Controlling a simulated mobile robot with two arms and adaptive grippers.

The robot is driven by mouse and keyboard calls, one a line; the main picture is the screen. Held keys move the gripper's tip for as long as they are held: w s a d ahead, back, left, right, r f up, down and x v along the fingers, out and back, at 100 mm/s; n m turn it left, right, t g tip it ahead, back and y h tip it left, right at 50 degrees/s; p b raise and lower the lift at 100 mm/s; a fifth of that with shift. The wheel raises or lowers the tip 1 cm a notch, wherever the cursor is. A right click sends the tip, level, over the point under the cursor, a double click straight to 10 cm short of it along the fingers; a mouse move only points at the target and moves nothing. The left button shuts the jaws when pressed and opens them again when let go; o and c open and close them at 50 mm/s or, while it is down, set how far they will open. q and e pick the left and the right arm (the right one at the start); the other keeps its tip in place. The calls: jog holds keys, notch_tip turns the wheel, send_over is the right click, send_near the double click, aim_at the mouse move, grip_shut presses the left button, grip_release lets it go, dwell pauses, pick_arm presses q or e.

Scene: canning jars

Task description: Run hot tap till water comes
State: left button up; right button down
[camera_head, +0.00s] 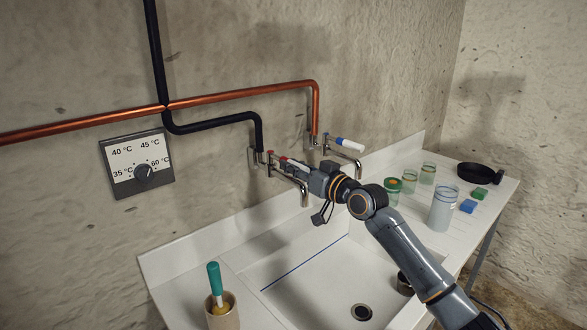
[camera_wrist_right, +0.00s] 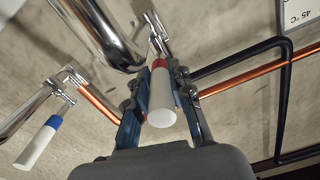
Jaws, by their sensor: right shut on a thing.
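The hot tap is the one with the red-banded lever (camera_head: 284,159), on the wall above the sink (camera_head: 301,285). Its chrome spout (camera_head: 304,196) hangs over the sink, and no stream shows below it. My right gripper (camera_head: 312,177) is at this tap. In the right wrist view its two fingers (camera_wrist_right: 160,95) are shut on the white lever handle (camera_wrist_right: 162,112), one on each side, below the red band. The blue-banded tap lever (camera_head: 347,143) is to the right; it also shows in the wrist view (camera_wrist_right: 38,145). My left gripper is not in view.
A black pipe (camera_head: 210,123) leads to the red-banded tap, a copper pipe (camera_head: 240,92) to the blue-banded one. A temperature dial (camera_head: 143,174) is on the wall. Jars (camera_head: 443,208), a dark pan (camera_head: 480,173) and sponges stand right; a cup with a brush (camera_head: 222,312) stands front left.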

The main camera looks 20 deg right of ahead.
jog(key=c, duration=1.2)
grip_release()
jog(key=shift+d, duration=0.2)
jog(key=v, duration=1.2)
jog(key=shift+w, duration=0.1)
